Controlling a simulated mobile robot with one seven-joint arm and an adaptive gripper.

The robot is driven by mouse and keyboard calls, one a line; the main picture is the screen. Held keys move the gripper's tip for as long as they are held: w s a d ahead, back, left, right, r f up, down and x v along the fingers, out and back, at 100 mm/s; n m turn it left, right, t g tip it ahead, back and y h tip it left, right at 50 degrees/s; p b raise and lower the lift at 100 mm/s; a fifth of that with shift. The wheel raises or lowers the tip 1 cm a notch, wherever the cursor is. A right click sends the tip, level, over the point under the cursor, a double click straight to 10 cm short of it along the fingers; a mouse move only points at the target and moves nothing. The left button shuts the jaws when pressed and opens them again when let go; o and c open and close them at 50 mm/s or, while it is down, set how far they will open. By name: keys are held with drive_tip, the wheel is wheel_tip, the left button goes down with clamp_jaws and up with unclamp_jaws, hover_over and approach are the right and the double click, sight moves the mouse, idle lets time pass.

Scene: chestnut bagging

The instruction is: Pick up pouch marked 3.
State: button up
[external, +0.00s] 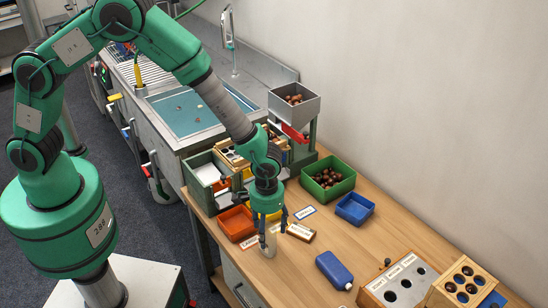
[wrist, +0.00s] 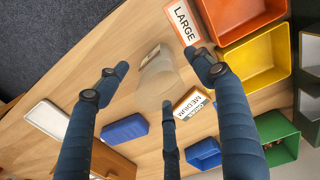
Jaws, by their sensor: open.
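A pale, translucent pouch (wrist: 158,82) stands on the wooden table, between the spread fingers of my gripper (wrist: 164,76) in the wrist view. I cannot read a number on it. In the external view the pouch (external: 270,246) shows below my gripper (external: 272,232), partly hidden by the fingers. My gripper points down, its fingers are open around the pouch, and none clearly grips it.
Label cards reading LARGE (wrist: 182,20) and MEDIUM (wrist: 189,104) lie close by. An orange bin (external: 236,223), a blue bin (external: 355,208) and a green bin (external: 341,188) with chestnuts stand around. A blue bottle-like object (external: 334,269) lies right of the pouch, with clear table between.

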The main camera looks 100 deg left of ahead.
drive_tip(key=shift+f, duration=0.2)
drive_tip(key=shift+d+f+b, duration=0.1)
drive_tip(key=shift+f+b, duration=0.5)
drive_tip(key=shift+f, duration=2)
drive_tip(key=c, duration=1.3)
